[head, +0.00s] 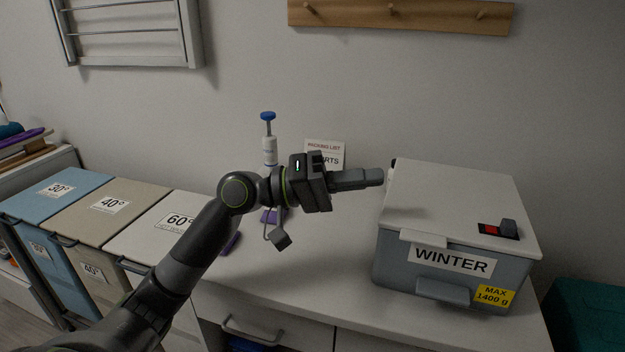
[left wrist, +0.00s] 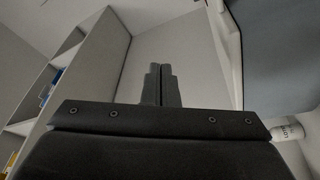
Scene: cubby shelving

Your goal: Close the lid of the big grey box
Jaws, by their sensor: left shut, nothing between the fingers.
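The big grey box (head: 403,266) stands on the right part of the white counter, with a "WINTER" label and a yellow "MAX 1400 g" sticker on its front. Its pale lid (head: 455,195) lies flat over the top and looks shut. A black and red latch-like piece (head: 498,229) sits on the lid's right front part. My left gripper (head: 380,177) is shut and empty, its fingertips just left of the box near the lid's back left corner; I cannot tell if they touch. The shut fingers also show in the left wrist view (left wrist: 160,75). My right gripper is not in view.
A white pump bottle with a blue top (head: 269,145) and a packing list card (head: 325,150) stand behind my left arm. Lidded bins marked 30°, 40° and 60° (head: 150,222) are at the left. The counter front (head: 320,285) left of the box is clear.

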